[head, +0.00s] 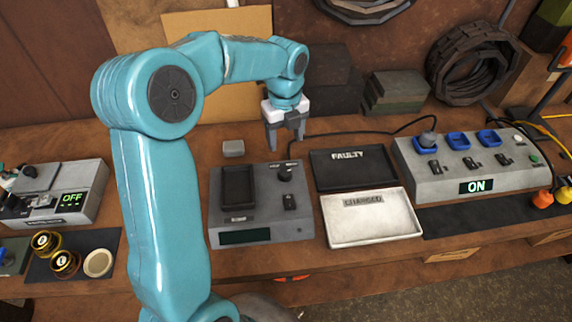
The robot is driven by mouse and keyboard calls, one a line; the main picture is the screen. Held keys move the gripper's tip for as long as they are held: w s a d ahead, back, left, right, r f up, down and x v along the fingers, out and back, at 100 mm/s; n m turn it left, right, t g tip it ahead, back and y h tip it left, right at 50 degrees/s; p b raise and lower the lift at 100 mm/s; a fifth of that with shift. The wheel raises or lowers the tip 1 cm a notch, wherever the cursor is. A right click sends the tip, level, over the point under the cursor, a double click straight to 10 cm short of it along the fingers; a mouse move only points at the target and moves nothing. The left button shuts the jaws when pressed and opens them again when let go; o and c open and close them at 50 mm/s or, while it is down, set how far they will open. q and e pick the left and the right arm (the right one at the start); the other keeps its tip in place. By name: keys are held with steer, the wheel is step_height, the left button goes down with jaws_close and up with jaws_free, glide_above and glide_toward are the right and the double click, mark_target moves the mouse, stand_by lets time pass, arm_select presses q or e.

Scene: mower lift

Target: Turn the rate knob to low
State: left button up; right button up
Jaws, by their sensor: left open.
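A black knob (285,173) sits at the upper right of a grey box unit (262,212). This looks like the rate knob, but I cannot read any marking or tell its setting. The unit also has an empty-looking dark bay, a small black switch (290,202) below the knob and a dark display (245,237). My left gripper (286,144) is open, pointing down, above and behind the knob in the picture, apart from it. My right gripper is not in view.
A black tray (353,181) marked FAULTY and a white tray (402,229) marked CHARGED lie to the right. A panel (430,188) reading ON is farther right. A device (85,180) reading OFF is at left. A small grey block (233,148) lies behind the unit.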

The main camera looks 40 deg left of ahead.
mark_target(285, 171)
arm_select(q)
step_height(285, 171, down, 12)
steer(key=shift+d+p, duration=0.15)
steer(key=shift+p, duration=0.45)
steer(key=shift+s+f, duration=0.1)
steer(key=shift+f, duration=0.25)
steer(key=shift+c, duration=1.2)
steer(key=c, duration=0.8)
